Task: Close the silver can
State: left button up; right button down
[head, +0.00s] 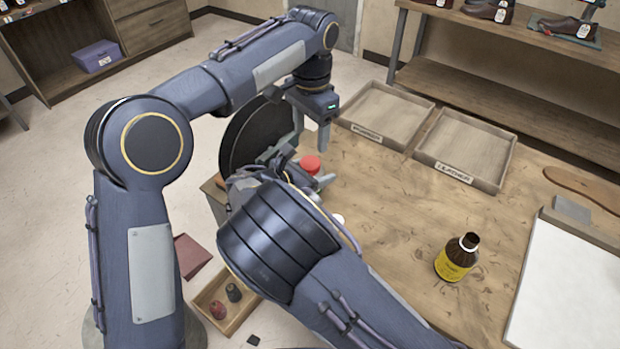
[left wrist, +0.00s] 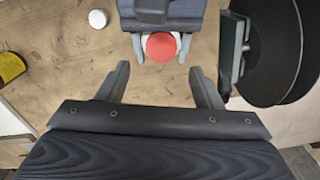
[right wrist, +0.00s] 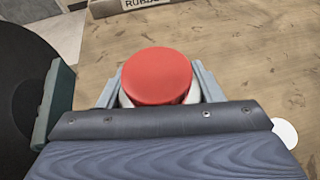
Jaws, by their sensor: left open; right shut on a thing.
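A round red cap or lid (right wrist: 157,76) sits over a pale, silvery body, probably the silver can, mostly hidden. The red top also shows in the head view (head: 310,164) and in the left wrist view (left wrist: 161,46). I cannot tell whether it is fully seated. My right gripper (right wrist: 158,90) is shut on the can, one finger on each side below the red top. My left gripper (head: 324,135) is open and empty above the can; its fingers show apart in the left wrist view (left wrist: 162,85). A small white disc (left wrist: 97,18) lies flat on the table beside the can.
A brown bottle with a yellow label (head: 456,259) stands on the table. Two shallow trays (head: 464,148) lie at the back. A large dark wheel (head: 252,135) stands close beside both grippers. A white board (head: 570,290) is at the right. The table's middle is mostly clear.

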aim_at(310, 162)
pick_arm(q)
jog(key=n, duration=0.3)
jog(key=shift+w+a+r, duration=0.1)
jog(key=shift+r, duration=0.05)
jog(key=shift+f, duration=4)
jog(key=c, duration=1)
jog(key=m, duration=0.6)
jog(key=shift+m, duration=0.3)
jog(key=o, duration=1.1)
jog(key=shift+c, duration=0.2)
